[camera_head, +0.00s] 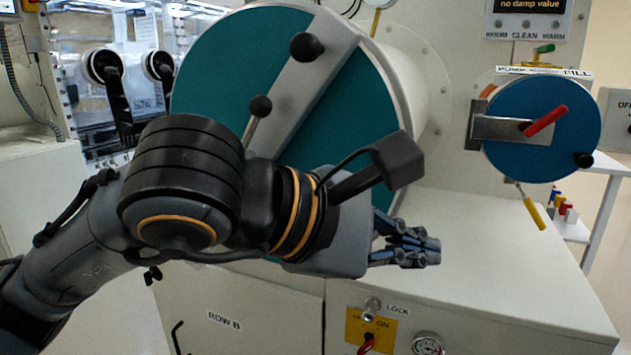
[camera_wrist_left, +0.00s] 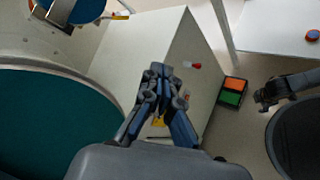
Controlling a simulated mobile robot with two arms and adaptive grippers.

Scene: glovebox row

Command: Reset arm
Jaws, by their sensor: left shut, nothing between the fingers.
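My left gripper (camera_head: 432,250) reaches in from the left in the head view, in front of the large teal round door (camera_head: 345,120) and above the white cabinet top (camera_head: 490,255). Its fingers are shut with nothing between them. The left wrist view shows the same fingers (camera_wrist_left: 158,72) together over the white cabinet, with the teal door at the left. My left arm hides the lower left part of the door.
A smaller blue round door (camera_head: 540,125) with a red handle (camera_head: 546,120) is at the right. A yellow lock plate (camera_head: 370,330) is on the cabinet front. A white side table (camera_head: 605,165) stands at the far right. An orange and green box (camera_wrist_left: 233,92) lies beyond the cabinet edge.

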